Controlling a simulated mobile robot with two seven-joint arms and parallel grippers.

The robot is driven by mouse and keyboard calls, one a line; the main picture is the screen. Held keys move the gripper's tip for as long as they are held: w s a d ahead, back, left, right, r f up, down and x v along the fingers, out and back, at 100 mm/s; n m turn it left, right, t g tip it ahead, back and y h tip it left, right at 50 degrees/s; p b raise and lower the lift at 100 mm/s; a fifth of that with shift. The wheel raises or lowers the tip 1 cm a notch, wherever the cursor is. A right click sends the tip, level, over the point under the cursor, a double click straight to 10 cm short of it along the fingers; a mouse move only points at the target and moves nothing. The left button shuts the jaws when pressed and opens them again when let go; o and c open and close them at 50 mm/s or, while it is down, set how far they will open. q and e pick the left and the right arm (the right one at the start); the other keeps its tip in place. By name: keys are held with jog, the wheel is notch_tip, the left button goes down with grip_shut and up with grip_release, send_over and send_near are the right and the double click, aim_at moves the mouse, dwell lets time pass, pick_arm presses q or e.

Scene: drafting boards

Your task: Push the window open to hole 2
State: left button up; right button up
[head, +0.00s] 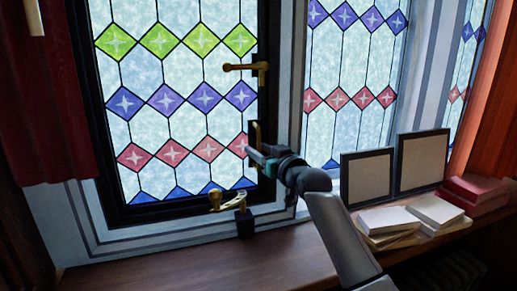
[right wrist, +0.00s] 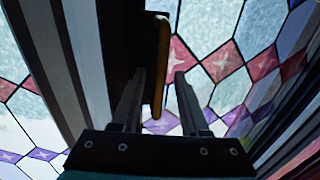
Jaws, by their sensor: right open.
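The window (head: 178,205) has a black frame and leaded glass with green, purple and red diamonds. A brass lever handle (head: 246,67) is on its right frame edge. Lower on that edge is an upright brass pull, which shows in the right wrist view (right wrist: 162,70). A brass stay (head: 228,202) sits at the bottom by a black block (head: 244,222) on the sill; its holes are too small to make out. My right gripper (head: 256,157) is open at the lower frame edge. In the wrist view the pull appears between its fingers (right wrist: 161,85); contact cannot be told. My left gripper is out of view.
The wooden sill (head: 180,262) is clear in front of the window. Right of my arm stand two framed panels (head: 367,177) (head: 421,162), with pale books (head: 388,221) and red books (head: 474,193). A red curtain (head: 45,110) hangs at the left.

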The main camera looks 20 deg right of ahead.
jog(key=shift+w+a, duration=0.1)
jog(key=shift+w, duration=0.15)
grip_shut()
dwell(0.3)
dwell(1.0)
